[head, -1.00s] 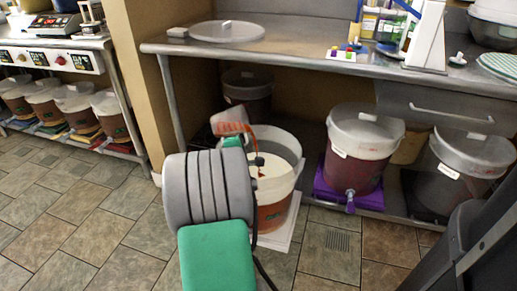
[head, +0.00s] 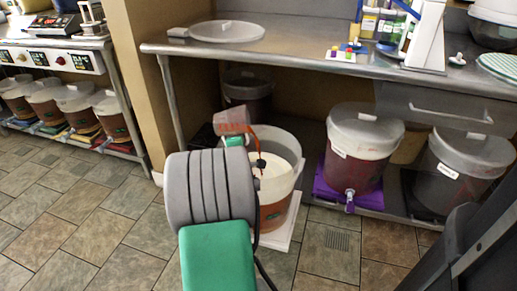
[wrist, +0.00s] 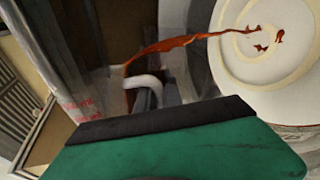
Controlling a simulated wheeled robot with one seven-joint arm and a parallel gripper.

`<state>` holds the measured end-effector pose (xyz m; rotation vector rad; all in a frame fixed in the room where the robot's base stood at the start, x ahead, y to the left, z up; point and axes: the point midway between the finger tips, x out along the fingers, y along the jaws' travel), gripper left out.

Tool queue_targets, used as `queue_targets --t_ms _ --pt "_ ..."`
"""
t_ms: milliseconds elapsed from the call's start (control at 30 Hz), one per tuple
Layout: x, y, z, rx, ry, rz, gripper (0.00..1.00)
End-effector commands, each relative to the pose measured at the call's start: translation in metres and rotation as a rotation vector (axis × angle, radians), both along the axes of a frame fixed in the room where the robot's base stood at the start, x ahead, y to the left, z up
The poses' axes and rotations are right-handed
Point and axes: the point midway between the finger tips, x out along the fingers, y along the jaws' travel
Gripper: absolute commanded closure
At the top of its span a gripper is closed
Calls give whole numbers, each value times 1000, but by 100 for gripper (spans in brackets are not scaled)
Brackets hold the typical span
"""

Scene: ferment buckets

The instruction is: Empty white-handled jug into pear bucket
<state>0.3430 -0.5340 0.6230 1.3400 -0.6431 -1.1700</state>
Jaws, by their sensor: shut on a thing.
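My gripper (wrist: 165,120) is shut on the translucent jug (head: 232,117), whose white handle (wrist: 145,82) shows in the wrist view. The jug is steeply tilted above the left rim of an open white bucket (head: 274,215). A thin red-brown stream (wrist: 180,45) runs from the jug into this bucket. In the wrist view the bucket's pale inside (wrist: 250,70) has a few red blots where the stream meets it. My arm hides the bucket's lower left, and I cannot tell which fruit the bucket is for.
A lidded bucket (head: 365,135) with a tap stands on a purple mat to the right, with another lidded bucket (head: 470,165) beyond. A steel table (head: 290,52) overhangs behind. A dark bucket (head: 248,90) stands under it. Floor tiles at the front left are clear.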

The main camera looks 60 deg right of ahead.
Motion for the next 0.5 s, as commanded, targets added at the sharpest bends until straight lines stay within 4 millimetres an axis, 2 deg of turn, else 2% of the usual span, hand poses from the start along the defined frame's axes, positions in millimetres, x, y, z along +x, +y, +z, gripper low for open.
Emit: queue_targets --t_ms 500 --pt "3 5 -1 21 -52 2 100"
